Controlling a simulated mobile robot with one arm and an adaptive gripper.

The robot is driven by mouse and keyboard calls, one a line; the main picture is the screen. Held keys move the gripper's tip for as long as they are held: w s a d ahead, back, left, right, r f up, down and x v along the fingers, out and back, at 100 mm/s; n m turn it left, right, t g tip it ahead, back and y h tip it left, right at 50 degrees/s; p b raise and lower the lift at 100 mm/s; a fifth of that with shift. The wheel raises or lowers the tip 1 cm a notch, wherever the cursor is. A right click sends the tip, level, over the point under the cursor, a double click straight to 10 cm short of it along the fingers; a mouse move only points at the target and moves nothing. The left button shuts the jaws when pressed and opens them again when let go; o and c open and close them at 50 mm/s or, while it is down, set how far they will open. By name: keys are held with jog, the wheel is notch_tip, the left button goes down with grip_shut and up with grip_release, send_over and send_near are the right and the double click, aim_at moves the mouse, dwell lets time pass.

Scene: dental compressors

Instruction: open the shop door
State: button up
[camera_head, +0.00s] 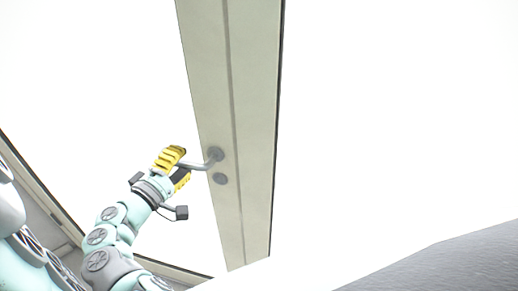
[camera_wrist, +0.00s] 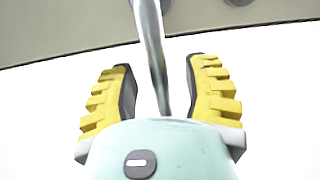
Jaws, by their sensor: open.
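The shop door (camera_head: 247,120) shows as a tall, pale grey-green edge strip in the head view, tilted in the picture. A grey lever handle (camera_head: 198,165) sticks out to the left from a round plate, with a round lock (camera_head: 220,179) below it. My gripper (camera_head: 180,168), with yellow ridged fingers, is at the handle's free end. In the wrist view the handle (camera_wrist: 154,50) runs between the two open fingers (camera_wrist: 165,90), with a gap visible on both sides. The door surface (camera_wrist: 70,25) lies across the top of that view.
A dark-edged frame (camera_head: 45,195) runs along the lower left, near my arm. A grey surface (camera_head: 440,265) fills the lower right corner. The area right of the door is blank white.

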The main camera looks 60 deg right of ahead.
jog(key=shift+s, duration=0.1)
jog(key=shift+c, duration=0.2)
grip_shut()
jog(key=shift+f, duration=0.1)
jog(key=shift+a+f+n+b, duration=0.1)
jog(key=shift+f+n+b, duration=0.55)
jog(key=shift+n, duration=0.45)
jog(key=shift+s+d+f+n+t+h+b, duration=0.15)
jog(key=shift+f+n, duration=0.3)
jog(key=shift+n, duration=0.45)
jog(key=shift+s+f+n+t+h+b, duration=0.1)
jog(key=shift+s+f+n+h+b, duration=0.25)
jog(key=shift+n, duration=0.55)
jog(key=shift+s+d+f+n+t+b, duration=0.15)
jog(key=shift+f+n, duration=0.4)
jog(key=shift+n, duration=0.35)
jog(key=shift+w, duration=0.1)
